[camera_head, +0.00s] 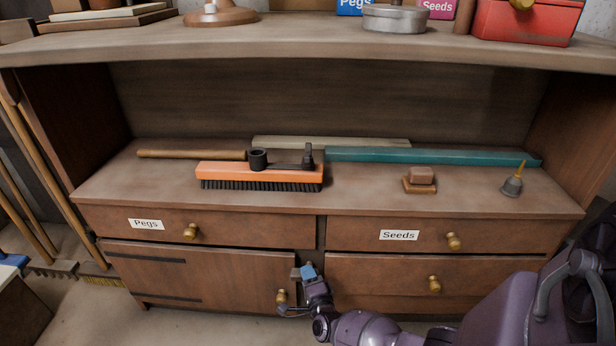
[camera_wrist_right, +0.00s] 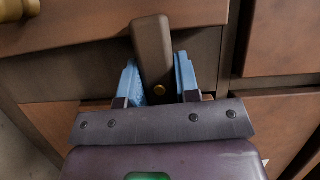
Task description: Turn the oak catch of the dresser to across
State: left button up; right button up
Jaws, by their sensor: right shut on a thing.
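The oak catch (camera_wrist_right: 152,50) is a brown bar with a brass pin, seen in the right wrist view. It reaches over the edge of the lower left door (camera_head: 200,273) of the dresser, slightly tilted in that view. In the head view the catch is small and partly hidden by my gripper. My right gripper (camera_head: 307,273) is at the door's right edge. Its blue fingers (camera_wrist_right: 158,82) stand on both sides of the catch and are shut on it. My left gripper is not in view.
A brass door knob (camera_head: 282,296) is close beside my right gripper; it also shows in the wrist view (camera_wrist_right: 18,8). Drawers with brass knobs (camera_head: 453,241) are to the right. An orange brush (camera_head: 260,172) and a teal bar (camera_head: 430,156) lie on the dresser top.

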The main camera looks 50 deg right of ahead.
jog(key=shift+s+a+f+m, duration=0.1)
jog(key=shift+m, duration=0.2)
dwell(0.4)
jog(key=o, duration=0.6)
jog(key=shift+o, duration=0.2)
